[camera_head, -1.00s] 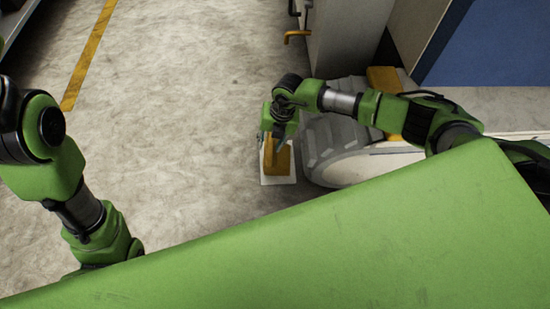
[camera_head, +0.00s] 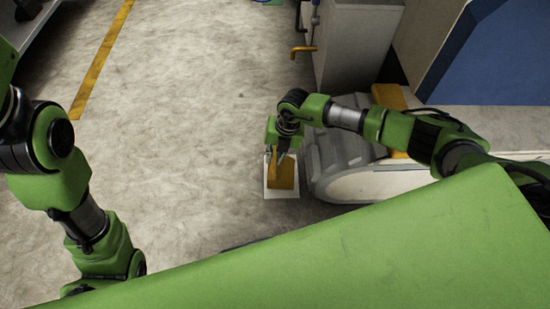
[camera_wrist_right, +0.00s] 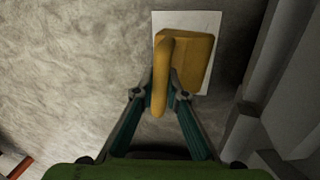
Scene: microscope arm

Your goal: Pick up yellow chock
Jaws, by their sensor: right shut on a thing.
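The yellow chock (camera_head: 282,174) is on or just above a white square plate (camera_head: 282,194) on the floor, beside the grey tyre-like part. In the right wrist view the chock (camera_wrist_right: 196,58) has an upright yellow handle (camera_wrist_right: 163,72) at its near side. My right gripper (camera_head: 280,150) is over the chock. In the wrist view my right gripper (camera_wrist_right: 161,88) has its two fingers closed on the handle, one on each side. I cannot tell whether the chock touches the plate. My left arm is at the left; its gripper is outside the view.
A grey ribbed tyre-like part (camera_head: 335,155) stands close to the right of the chock. A grey cabinet (camera_head: 355,45) with an orange handle (camera_head: 302,51) is behind it. Open concrete floor (camera_head: 180,120) with a yellow line (camera_head: 100,65) lies to the left.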

